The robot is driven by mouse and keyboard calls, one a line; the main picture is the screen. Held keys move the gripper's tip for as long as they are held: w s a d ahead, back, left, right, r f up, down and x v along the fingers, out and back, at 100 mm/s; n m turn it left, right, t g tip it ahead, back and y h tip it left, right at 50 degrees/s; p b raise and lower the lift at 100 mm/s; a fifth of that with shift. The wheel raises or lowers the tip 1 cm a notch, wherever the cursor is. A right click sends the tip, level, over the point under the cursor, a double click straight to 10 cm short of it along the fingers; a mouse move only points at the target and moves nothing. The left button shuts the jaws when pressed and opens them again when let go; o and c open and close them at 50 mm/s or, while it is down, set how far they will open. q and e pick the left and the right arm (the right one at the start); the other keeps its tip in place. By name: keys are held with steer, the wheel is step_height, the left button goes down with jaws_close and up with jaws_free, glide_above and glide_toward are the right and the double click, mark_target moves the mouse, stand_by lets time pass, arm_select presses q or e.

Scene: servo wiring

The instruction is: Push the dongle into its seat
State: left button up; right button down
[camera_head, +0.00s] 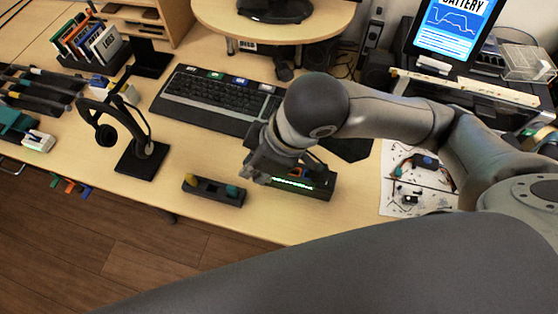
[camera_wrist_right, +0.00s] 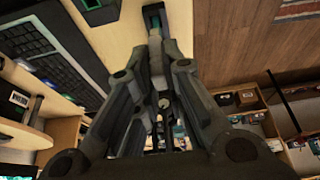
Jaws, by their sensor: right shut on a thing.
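My right gripper (camera_head: 262,172) points down just left of a black box (camera_head: 318,187) with a lit green strip and small orange and blue parts in its top. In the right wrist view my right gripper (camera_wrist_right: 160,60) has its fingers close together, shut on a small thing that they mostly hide. I take it to be the dongle, but its shape and colour cannot be made out. The head view does not show whether it touches the box. My left gripper is not in view.
A small black tray (camera_head: 208,193) with a yellow and a teal piece lies left of the box, near the table's front edge. A keyboard (camera_head: 215,100) lies behind, a headset on a stand (camera_head: 140,160) to the left. A white sheet (camera_head: 425,190) with small parts lies right.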

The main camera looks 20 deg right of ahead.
steer(key=w+d+f, duration=0.6)
steer(key=f, duration=0.1)
steer(key=shift+w+d+f, duration=0.1)
steer(key=shift+f, duration=0.8)
steer(key=shift+w+d+f, duration=0.1)
steer(key=shift+f, duration=0.8)
steer(key=c, duration=1.5)
jaws_free()
steer(key=shift+s, duration=0.1)
steer(key=v, duration=1.2)
steer(key=shift+s+f, duration=0.1)
